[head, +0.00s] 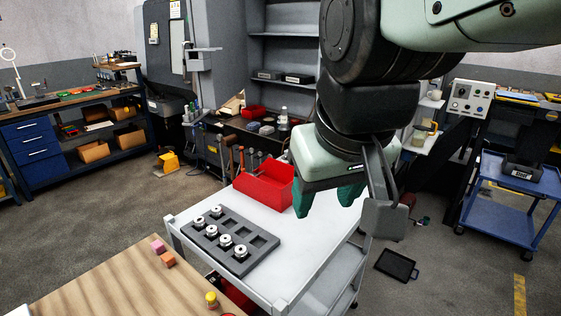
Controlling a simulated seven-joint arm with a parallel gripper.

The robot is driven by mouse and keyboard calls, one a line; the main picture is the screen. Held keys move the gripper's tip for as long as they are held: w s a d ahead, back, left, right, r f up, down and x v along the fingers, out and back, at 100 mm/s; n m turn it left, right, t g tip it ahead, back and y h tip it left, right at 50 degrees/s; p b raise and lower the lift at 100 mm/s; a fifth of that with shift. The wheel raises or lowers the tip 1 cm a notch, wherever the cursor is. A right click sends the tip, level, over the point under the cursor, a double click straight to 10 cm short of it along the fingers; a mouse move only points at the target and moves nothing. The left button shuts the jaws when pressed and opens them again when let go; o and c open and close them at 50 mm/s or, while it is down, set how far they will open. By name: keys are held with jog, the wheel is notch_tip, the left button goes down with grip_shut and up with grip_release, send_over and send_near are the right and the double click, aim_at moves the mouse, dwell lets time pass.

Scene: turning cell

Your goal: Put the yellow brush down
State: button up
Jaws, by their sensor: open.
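My gripper (326,202) hangs over the right part of the white cart (281,295). Its two green fingers are apart, and no object shows between them. A small yellow object (211,299) is on the wooden table (98,282) at the bottom, near the table's right edge. It is too small to tell for sure whether it is the yellow brush. No other thing in view is clearly a yellow brush.
A red bin (265,187) stands on the cart, left of my gripper. A dark grey tray (262,240) with several metal parts lies in front of it. The cart top right of the tray is clear.

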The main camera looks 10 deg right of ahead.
jog(key=shift+m+t, duration=0.4)
jog(key=shift+m, duration=0.4)
jog(key=s, duration=0.1)
jog(key=s+d, duration=0.1)
jog(key=s, duration=0.1)
jog(key=s+d, duration=0.1)
jog(key=s, duration=0.1)
jog(key=shift+r, duration=0.2)
jog(key=shift+o, duration=0.4)
jog(key=shift+w, duration=0.1)
